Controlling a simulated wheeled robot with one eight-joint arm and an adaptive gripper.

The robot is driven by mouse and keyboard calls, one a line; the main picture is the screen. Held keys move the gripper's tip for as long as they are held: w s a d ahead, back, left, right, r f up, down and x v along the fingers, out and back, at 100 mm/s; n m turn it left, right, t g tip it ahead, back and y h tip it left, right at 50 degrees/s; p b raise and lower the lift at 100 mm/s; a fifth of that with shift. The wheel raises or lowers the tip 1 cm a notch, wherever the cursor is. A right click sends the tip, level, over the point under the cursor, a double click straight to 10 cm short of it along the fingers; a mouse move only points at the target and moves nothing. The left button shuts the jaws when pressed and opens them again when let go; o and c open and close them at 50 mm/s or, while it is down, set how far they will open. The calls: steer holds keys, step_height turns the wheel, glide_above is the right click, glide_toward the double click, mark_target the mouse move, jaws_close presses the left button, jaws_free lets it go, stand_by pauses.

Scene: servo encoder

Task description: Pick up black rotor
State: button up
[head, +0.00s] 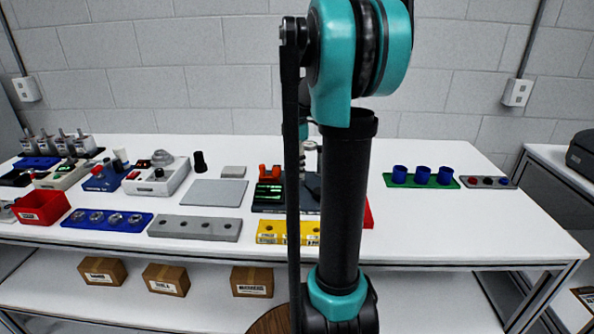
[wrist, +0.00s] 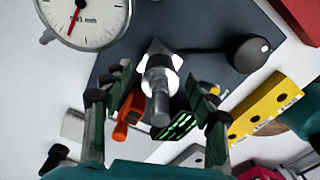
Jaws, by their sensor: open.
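A silver part (wrist: 159,85) with a round shaft stands between the open fingers of my gripper (wrist: 161,92) in the wrist view. A gap shows on both sides, so the fingers look apart from it. In the head view a silver upright part (head: 310,156) shows just beside my arm, which hides most of my gripper. A black cylindrical piece (head: 199,161) stands on the table left of my arm in the head view. A black round knob on a rod (wrist: 248,52) lies right of the silver part in the wrist view. I cannot tell which is the black rotor.
A dark blue base (wrist: 112,68) lies under the silver part. A dial gauge (wrist: 85,18), an orange piece (wrist: 128,112) and a yellow block (wrist: 268,108) are close around my gripper. A grey plate (head: 213,193) and a green tray with blue cups (head: 422,182) flank my arm.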

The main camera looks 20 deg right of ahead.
steer(key=shift+f, duration=0.25)
jaws_close()
steer(key=shift+r, duration=0.1)
stand_by(0.4)
